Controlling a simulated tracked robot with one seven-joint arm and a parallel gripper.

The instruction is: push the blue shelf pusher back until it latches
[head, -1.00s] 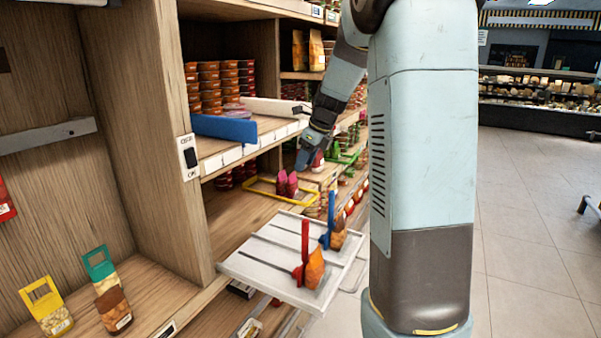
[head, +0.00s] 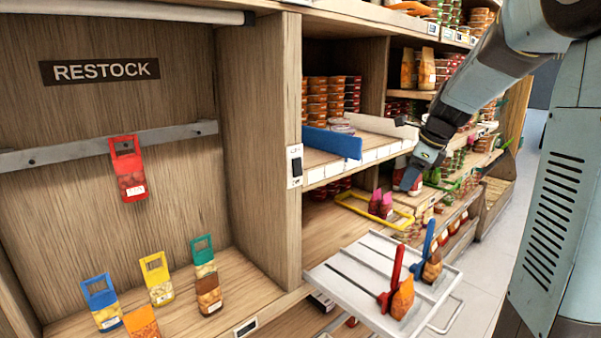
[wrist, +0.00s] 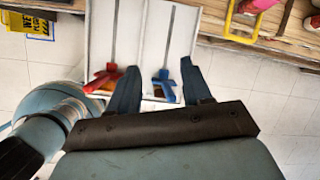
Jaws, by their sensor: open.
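The blue shelf pusher (head: 428,240) stands upright at the right side of a pulled-out white slotted tray (head: 345,264), with a packet (head: 432,268) at its base. A red pusher (head: 394,278) with an orange packet (head: 402,297) stands to its left in another slot. My gripper (head: 411,181) is above and behind the tray, pointing down. In the wrist view, its two blue fingers (wrist: 157,68) are spread, with the blue pusher (wrist: 162,82) showing between them and the red pusher (wrist: 102,78) beside the left finger. The gripper looks empty; I cannot tell its exact gap to the pusher.
A yellow frame (head: 347,204) with pink packets (head: 381,203) sits behind the tray. A shelf with a blue board (head: 333,143) is above. A left bay holds several tagged packets and a hanging red one (head: 128,168). Floor (head: 487,258) is clear right of the tray.

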